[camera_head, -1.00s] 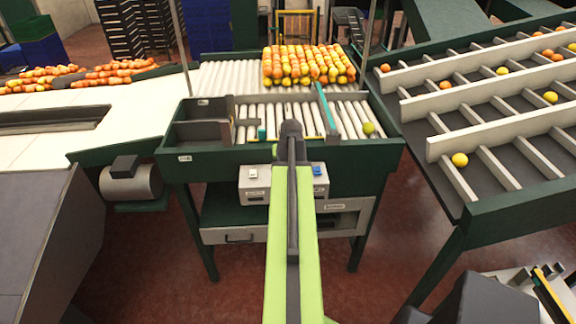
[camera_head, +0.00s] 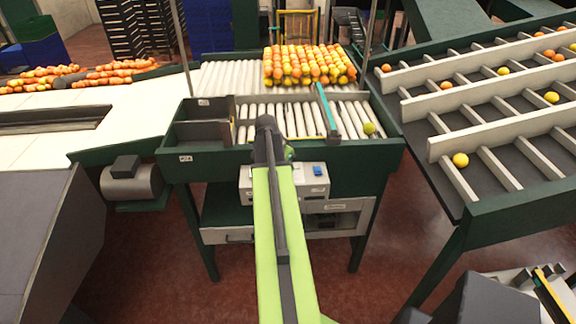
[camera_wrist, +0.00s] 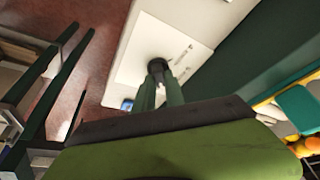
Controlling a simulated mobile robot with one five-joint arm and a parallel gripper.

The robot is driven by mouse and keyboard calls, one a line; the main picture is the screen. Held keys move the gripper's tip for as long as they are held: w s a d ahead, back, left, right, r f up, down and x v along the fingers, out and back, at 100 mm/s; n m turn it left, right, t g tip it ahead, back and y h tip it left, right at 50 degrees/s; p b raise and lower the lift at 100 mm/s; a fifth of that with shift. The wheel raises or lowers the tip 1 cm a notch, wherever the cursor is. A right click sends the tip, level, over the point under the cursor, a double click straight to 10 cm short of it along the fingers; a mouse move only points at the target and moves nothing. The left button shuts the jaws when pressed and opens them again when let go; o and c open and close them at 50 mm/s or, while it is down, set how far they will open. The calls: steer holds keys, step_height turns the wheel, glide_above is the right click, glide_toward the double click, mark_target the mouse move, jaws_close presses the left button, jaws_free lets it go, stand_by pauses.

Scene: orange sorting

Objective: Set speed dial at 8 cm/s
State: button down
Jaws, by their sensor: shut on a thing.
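In the wrist view a dark round dial (camera_wrist: 157,64) stands out from the white panel (camera_wrist: 133,62) of the control box. My gripper (camera_wrist: 160,78) reaches to it, and its two fingers are shut on the dial's sides. The dial's pointer and the number it stands at cannot be read. Small dark marks are printed on the panel beside it. In the head view the control box (camera_head: 312,191) hangs under the conveyor's front edge, and my arm hides the dial and part of the box.
A blue switch (camera_head: 318,171) is on the box's right top; it also shows in the wrist view (camera_wrist: 127,104). The roller conveyor (camera_head: 300,123) is behind, with piled oranges (camera_head: 308,65), a teal bar (camera_head: 326,107) and one yellow-green fruit (camera_head: 369,128). A drawer (camera_head: 228,236) is below.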

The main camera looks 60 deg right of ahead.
steer(key=shift+w+a+m+g, duration=0.15)
steer(key=shift+m+g, duration=0.25)
steer(key=shift+m, duration=0.7)
steer(key=c, duration=1.4)
jaws_free()
steer(key=p+v, duration=1.6)
steer(key=v, duration=0.1)
steer(key=shift+d+r, duration=0.2)
